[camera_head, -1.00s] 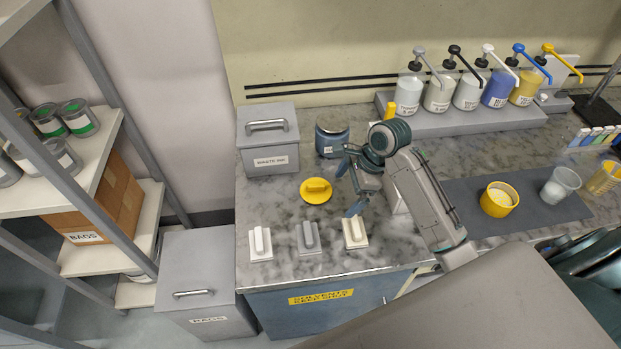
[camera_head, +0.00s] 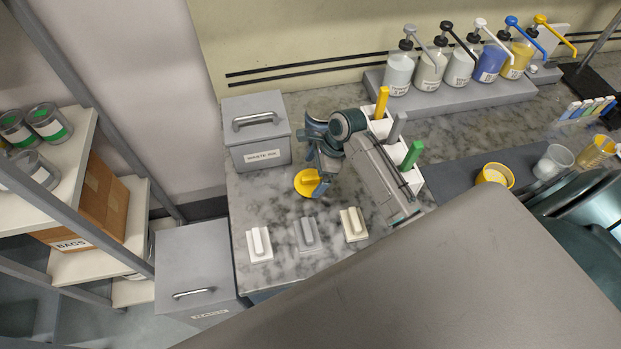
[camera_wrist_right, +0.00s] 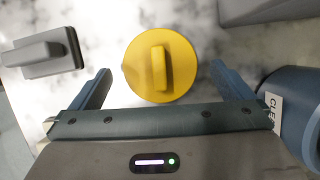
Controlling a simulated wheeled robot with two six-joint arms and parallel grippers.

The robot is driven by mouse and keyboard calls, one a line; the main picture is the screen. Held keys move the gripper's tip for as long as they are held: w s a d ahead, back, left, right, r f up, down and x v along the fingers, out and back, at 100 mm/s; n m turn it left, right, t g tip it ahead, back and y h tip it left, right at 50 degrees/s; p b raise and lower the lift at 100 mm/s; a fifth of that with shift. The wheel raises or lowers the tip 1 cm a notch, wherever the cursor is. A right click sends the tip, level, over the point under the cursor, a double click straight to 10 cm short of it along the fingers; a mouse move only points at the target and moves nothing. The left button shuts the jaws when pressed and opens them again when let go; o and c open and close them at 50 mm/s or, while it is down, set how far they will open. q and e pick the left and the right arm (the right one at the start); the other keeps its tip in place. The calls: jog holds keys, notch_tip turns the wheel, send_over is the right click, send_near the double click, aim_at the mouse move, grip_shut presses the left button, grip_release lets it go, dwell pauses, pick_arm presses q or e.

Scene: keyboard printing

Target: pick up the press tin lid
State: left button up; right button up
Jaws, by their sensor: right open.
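The press tin lid is a round yellow disc (camera_head: 303,183) with a raised bar handle, lying flat on the marble counter. In the right wrist view the lid (camera_wrist_right: 137,75) shows whole, with its handle standing between my fingers. My right gripper (camera_wrist_right: 160,72) is open, one finger on each side of the lid, and nothing is held. In the head view my right gripper (camera_head: 320,178) is over the lid and covers part of its right side. I cannot tell the exact height of the fingers above the counter. My left gripper is not in view.
A grey waste ink bin (camera_head: 257,150) stands behind the lid. White (camera_head: 259,244), grey (camera_head: 307,234) and cream (camera_head: 353,224) handled blocks lie in front. A blue labelled container (camera_wrist_right: 296,105) is close by my right finger. A rack with coloured handles (camera_head: 412,175) stands right.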

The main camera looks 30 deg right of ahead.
aim_at(311, 181)
jog(key=shift+x, duration=1.05)
jog(key=shift+a+f+p, duration=0.15)
jog(key=shift+f+p, duration=0.05)
jog(key=shift+p, duration=0.1)
jog(key=shift+f, duration=0.1)
jog(key=shift+c, duration=0.9)
jog(key=c, duration=0.6)
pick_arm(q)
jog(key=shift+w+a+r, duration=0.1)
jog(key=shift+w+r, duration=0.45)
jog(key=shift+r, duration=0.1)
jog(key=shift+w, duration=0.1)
